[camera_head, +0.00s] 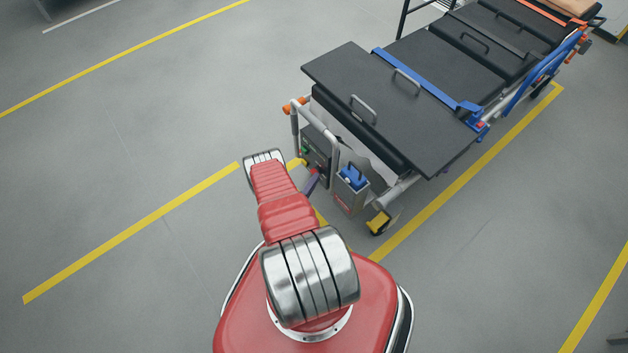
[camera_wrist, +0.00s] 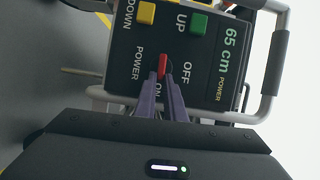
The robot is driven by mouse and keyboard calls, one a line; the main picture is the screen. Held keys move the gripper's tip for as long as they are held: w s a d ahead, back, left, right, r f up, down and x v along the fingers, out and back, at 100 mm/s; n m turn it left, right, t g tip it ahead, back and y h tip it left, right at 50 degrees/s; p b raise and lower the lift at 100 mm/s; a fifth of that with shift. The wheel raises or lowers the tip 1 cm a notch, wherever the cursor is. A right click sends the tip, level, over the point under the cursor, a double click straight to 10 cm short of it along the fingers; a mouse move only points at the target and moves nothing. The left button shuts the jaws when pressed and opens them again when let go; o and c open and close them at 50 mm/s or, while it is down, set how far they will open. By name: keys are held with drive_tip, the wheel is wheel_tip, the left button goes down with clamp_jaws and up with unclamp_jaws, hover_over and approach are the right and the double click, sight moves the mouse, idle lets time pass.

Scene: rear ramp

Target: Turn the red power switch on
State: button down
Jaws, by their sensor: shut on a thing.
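The red power switch (camera_wrist: 163,63) is on a dark control panel (camera_wrist: 205,60), between the labels POWER, ON and OFF. My gripper (camera_wrist: 165,74) is shut on the switch, its two purple fingers on either side of it. The fingertips hide part of the switch, so I cannot tell which label it points to. In the head view the panel (camera_head: 322,148) is on the near end of a stretcher, and my gripper (camera_head: 311,183) reaches it from below. The switch is too small to make out there.
A yellow DOWN button (camera_wrist: 146,13) and a green UP button (camera_wrist: 198,23) are near the switch. A grey tube frame (camera_wrist: 278,55) borders the panel. The stretcher (camera_head: 395,105) extends to the upper right. The floor at left is clear.

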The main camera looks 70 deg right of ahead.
drive_tip(key=shift+s+a+f+m, duration=0.1)
drive_tip(key=shift+s+f+m, duration=0.15)
drive_tip(key=shift+s+m, duration=0.05)
drive_tip(key=c, duration=2.1)
unclamp_jaws()
drive_tip(key=shift+o, duration=1.3)
drive_tip(key=shift+w+r, duration=0.1)
drive_tip(key=shift+w, duration=0.05)
drive_tip(key=shift+w+r, duration=0.1)
drive_tip(key=shift+r, duration=0.05)
drive_tip(key=shift+r, duration=4.8)
